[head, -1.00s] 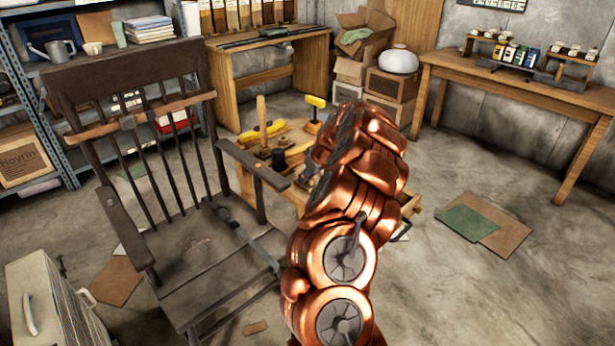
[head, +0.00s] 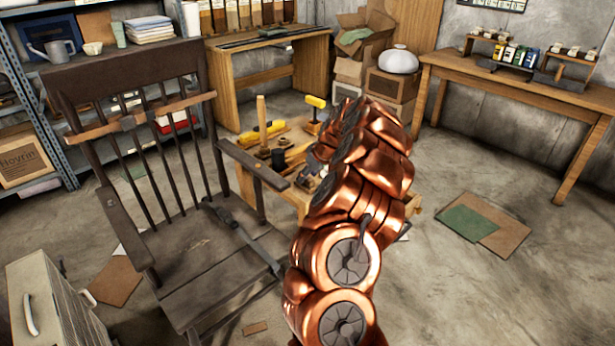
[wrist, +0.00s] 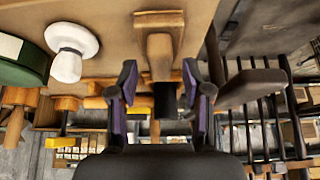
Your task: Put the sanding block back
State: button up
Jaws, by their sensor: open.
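I cannot pick out the sanding block for certain; a small flat brown piece (head: 255,327) lies on the floor by the chair's front. My gripper (wrist: 160,85) is open in the wrist view, with its two dark, purple-sided fingers apart. A wooden handle-like piece (wrist: 160,58) and a dark cylinder (wrist: 165,100) show in the gap between the fingers; nothing is visibly gripped. In the head view, my copper arm hides most of the gripper, over the low wooden worktable (head: 288,203).
The dark wooden chair (head: 215,262) stands close left of the worktable. A yellow-headed tool (head: 316,102) and a dark cup (head: 278,158) are on the worktable. A white knob (wrist: 70,50) and green round thing (wrist: 22,65) show at the wrist view's left. Floor at right is mostly open.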

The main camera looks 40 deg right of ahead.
jog(key=v, duration=1.1)
jog(key=w+a+r+n+g+y, duration=0.1)
jog(key=a+r, duration=0.1)
jog(key=a, duration=0.8)
jog(key=w+a+r+n+y, duration=0.1)
jog(key=a+r, duration=0.1)
jog(key=a, duration=0.9)
jog(key=s+a+g, duration=0.1)
jog(key=s+a, duration=0.2)
jog(key=a, duration=0.4)
jog(key=s+a+g, duration=0.2)
jog(key=s+a, duration=0.2)
jog(key=a, duration=0.2)
jog(key=s+a+f+g, duration=0.1)
jog(key=s+a, duration=0.2)
jog(key=s, duration=0.6)
jog(key=s+a+f+m+g+h, duration=0.1)
jog(key=s+a+g, duration=0.1)
jog(key=s, duration=0.6)
jog(key=s+a+f+g, duration=0.1)
jog(key=s+a, duration=0.3)
jog(key=s, duration=0.5)
jog(key=shift+s+a+f+m+g+h, duration=0.3)
jog(key=shift+s+f+m+h, duration=0.1)
jog(key=shift+f, duration=0.15)
